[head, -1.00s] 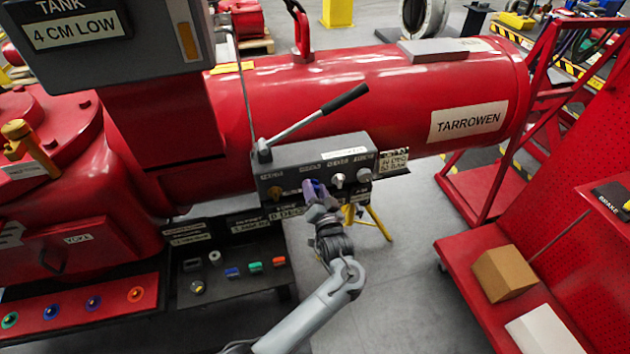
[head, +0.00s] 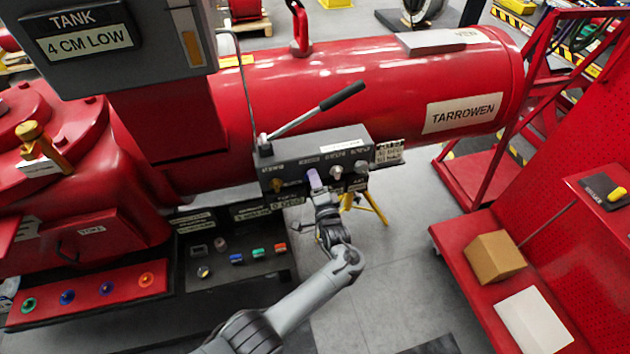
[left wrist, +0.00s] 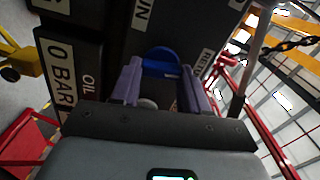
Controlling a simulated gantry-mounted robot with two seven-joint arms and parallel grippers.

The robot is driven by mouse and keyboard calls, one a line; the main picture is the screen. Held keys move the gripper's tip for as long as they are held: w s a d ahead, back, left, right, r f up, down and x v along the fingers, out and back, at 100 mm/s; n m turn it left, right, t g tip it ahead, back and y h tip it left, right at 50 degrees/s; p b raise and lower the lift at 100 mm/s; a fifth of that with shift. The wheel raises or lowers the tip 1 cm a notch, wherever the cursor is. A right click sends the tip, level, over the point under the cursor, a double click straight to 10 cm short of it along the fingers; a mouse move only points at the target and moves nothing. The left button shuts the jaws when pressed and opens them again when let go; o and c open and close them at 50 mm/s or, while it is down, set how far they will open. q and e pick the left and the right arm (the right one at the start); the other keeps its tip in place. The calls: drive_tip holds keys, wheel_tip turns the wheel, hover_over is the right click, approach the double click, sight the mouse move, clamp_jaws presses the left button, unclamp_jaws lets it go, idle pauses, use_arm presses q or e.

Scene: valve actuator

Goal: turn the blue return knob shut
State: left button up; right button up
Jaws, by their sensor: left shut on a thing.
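The blue return knob (left wrist: 160,62) sits on the dark panel in the left wrist view, beside a label of which "RET" can be read. My left gripper (left wrist: 167,85) has its two purple fingers on either side of the knob and is shut on it. In the head view my left gripper (head: 315,180) is at the front of the grey valve block (head: 318,155), and its fingers hide the knob there. My right gripper is not in view.
A lever with a black grip (head: 342,96) rises from the valve block. Pale knobs (head: 336,172) stand just right of my gripper. A big red tank (head: 370,85) lies behind. A red cart with a cardboard box (head: 494,256) stands to the right.

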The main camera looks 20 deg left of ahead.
use_arm(q)
drive_tip(key=shift+f+m, duration=0.15)
drive_tip(key=shift+m, duration=0.15)
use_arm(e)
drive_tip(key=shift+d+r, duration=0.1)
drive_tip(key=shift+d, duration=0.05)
use_arm(q)
drive_tip(key=o, duration=1.1)
drive_tip(key=shift+c, duration=0.2)
drive_tip(key=shift+s+r, duration=0.1)
drive_tip(key=shift+r, duration=0.1)
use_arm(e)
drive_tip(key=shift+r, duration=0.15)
